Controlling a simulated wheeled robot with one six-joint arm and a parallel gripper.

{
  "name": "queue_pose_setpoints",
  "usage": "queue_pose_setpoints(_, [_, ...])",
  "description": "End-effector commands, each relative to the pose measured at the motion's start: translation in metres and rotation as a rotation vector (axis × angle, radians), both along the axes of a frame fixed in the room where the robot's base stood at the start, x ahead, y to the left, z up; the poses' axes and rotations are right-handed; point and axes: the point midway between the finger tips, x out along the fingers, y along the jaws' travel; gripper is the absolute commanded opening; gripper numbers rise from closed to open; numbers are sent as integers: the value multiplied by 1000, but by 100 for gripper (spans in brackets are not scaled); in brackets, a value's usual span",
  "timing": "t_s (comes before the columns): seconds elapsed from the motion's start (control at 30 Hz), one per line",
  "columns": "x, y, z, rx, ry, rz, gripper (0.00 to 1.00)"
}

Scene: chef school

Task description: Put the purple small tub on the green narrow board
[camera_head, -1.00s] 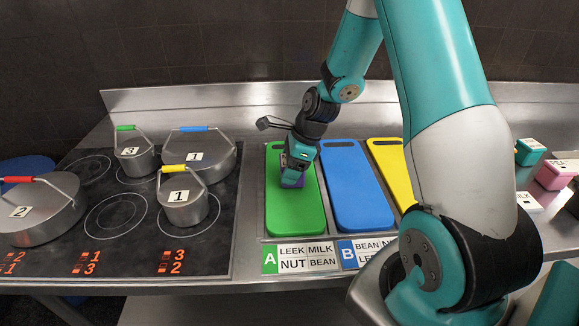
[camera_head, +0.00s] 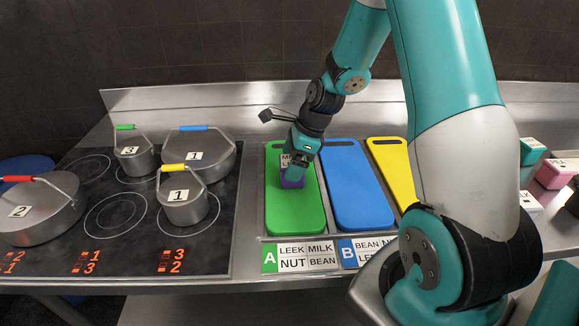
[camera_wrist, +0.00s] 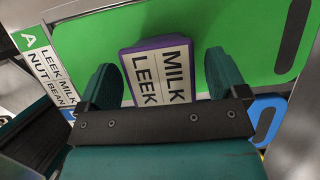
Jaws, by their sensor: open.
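The purple small tub (camera_head: 291,181) stands on the green narrow board (camera_head: 295,215), toward its upper half. In the wrist view the tub (camera_wrist: 137,75) shows its purple rim and a pale lid labelled MILK LEEK, with the green board (camera_wrist: 85,45) around it. My gripper (camera_head: 295,163) is just above the tub. In the wrist view my gripper (camera_wrist: 160,80) is open, with one finger on each side of the tub's near part and a visible gap beside the right finger. The tub's underside is hidden.
A blue board (camera_head: 357,195) and a yellow board (camera_head: 393,170) lie to the right. A label A plate (camera_head: 307,256) is at the front. Lidded pots, one with a yellow handle (camera_head: 184,205), stand on the hob at left. Other small tubs (camera_head: 530,151) are at far right.

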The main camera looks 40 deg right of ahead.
Motion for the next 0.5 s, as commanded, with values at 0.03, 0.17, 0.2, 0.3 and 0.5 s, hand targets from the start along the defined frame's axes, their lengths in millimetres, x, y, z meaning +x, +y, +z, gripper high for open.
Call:
queue_pose_setpoints(0.03, [-2, -4, 11, -3, -5, -2, 91])
queue_pose_setpoints(0.17, [-8, -14, 39, -4, -5, -3, 91])
queue_pose_setpoints(0.2, [-10, -17, 47, -4, -5, -3, 91])
queue_pose_setpoints(0.3, [-15, -23, 65, -4, -6, -2, 91])
queue_pose_setpoints(0.5, [-20, -30, 87, -1, -1, 1, 91])
